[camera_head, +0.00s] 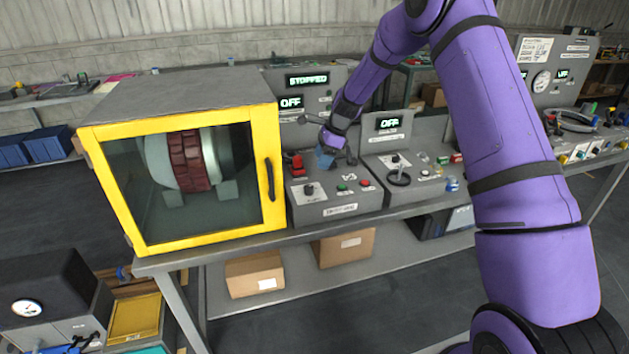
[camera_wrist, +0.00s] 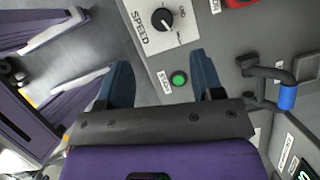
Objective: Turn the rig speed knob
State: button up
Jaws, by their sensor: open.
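The speed knob (camera_wrist: 162,19) is a round black knob with a pointer on a white plate marked SPEED, at the top of the wrist view. In the head view a black knob (camera_head: 309,190) sits on the front left of the grey console (camera_head: 335,208). My gripper (camera_wrist: 160,78) is open, its two blue fingers apart with nothing held between them. A green button (camera_wrist: 179,78) shows in the gap. The knob lies beyond the fingertips, apart from them. In the head view my gripper (camera_head: 325,160) hangs above the back of the console.
A yellow-framed cabinet (camera_head: 190,243) stands left of the console. A red knob (camera_head: 297,165) and a lever with a blue grip (camera_wrist: 287,97) are near my gripper. A second console (camera_head: 405,182) stands to the right. Displays read STOPPED (camera_head: 307,80) and OFF (camera_head: 291,102).

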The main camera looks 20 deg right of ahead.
aim_at(309, 186)
jog(key=x, duration=1.1)
jog(key=shift+w+d, duration=0.1)
jog(key=c, duration=0.9)
